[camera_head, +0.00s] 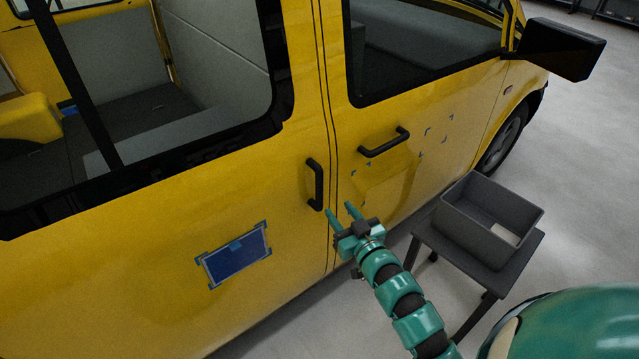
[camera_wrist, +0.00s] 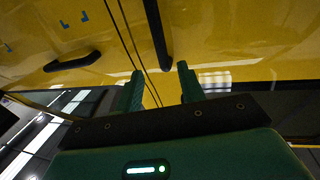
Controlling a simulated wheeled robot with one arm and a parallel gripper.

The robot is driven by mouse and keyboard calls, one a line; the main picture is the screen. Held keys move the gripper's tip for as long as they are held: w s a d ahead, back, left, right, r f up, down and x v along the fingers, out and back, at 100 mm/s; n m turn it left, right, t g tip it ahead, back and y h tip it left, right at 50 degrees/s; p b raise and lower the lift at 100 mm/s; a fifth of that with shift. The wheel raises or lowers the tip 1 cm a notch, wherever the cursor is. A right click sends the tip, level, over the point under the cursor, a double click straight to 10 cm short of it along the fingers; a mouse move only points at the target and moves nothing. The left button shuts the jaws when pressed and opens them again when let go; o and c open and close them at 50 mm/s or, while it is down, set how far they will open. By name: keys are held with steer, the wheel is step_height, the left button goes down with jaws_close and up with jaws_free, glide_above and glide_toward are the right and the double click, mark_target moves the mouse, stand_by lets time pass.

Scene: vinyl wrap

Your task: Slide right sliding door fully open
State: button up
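The sliding door (camera_head: 235,195) is the yellow side panel of the van with the large rear window. It looks closed, its front edge along the seam beside the front door. Its black vertical handle (camera_head: 314,185) stands near that edge; in the wrist view the handle (camera_wrist: 158,35) runs down to just ahead of the gap between my fingers. My gripper (camera_head: 340,211) is open and empty, just below and right of the handle in the head view. Both green fingers show apart in the wrist view (camera_wrist: 160,78). No finger is seen around the handle.
The front door has a black horizontal handle (camera_head: 384,142) and small blue marks (camera_head: 428,131). A blue taped panel (camera_head: 236,256) sits on the sliding door. A grey bin (camera_head: 490,215) stands on a dark table (camera_head: 465,254), right of my arm. A mirror (camera_head: 560,48) juts out farther off.

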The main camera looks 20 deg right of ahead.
mark_target(321, 186)
steer(key=w, duration=0.4)
steer(key=w+a+p, duration=0.1)
steer(key=w, duration=0.3)
steer(key=w+a+p, duration=0.1)
steer(key=w, duration=0.2)
steer(key=shift+w, duration=0.4)
jaws_close()
